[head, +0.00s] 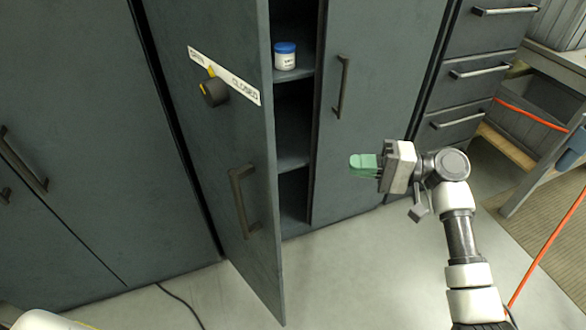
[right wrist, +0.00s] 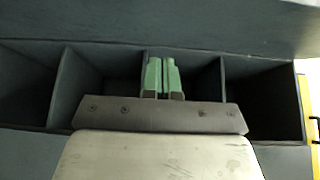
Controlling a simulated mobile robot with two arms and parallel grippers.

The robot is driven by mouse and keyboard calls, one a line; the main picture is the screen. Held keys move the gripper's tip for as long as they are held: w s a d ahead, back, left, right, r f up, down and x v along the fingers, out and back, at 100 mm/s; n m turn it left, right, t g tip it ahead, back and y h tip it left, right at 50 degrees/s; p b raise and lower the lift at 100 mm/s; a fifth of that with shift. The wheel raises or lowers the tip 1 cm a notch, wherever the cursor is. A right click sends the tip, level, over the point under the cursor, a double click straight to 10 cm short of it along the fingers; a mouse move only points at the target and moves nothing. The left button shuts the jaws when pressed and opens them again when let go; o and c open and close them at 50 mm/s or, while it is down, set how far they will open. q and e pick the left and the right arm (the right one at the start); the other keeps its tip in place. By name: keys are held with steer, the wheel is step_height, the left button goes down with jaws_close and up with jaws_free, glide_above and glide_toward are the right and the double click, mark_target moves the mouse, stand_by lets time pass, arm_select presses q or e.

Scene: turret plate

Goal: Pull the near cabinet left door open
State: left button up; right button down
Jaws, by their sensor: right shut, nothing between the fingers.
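The cabinet's left door (head: 200,130) stands swung partly open toward me, with a gap to the shelves (head: 294,158) inside. It has a dark vertical handle (head: 240,200), a round knob (head: 214,92) and a white strip marked OPEN and CLOSED. The right door (head: 375,75) looks closed. My right gripper (head: 364,165), with green fingers, is shut and empty, apart from the left door and right of its handle. In the right wrist view the shut fingers (right wrist: 162,78) show before the shelf compartments (right wrist: 100,80). My left gripper is not in view.
A blue-lidded white jar (head: 285,56) stands on a shelf inside. Drawers (head: 480,75) and a bench with an orange hose (head: 535,265) are at the right. A black cable (head: 182,305) lies on the floor at the left. Floor before the cabinet is otherwise clear.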

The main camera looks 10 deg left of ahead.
steer(key=s+a+r+n+g+p, duration=0.1)
steer(key=s+a+p, duration=0.3)
steer(key=a, duration=0.8)
steer(key=shift+s+r, duration=0.6)
steer(key=shift+s, duration=0.15)
steer(key=shift+a, duration=0.1)
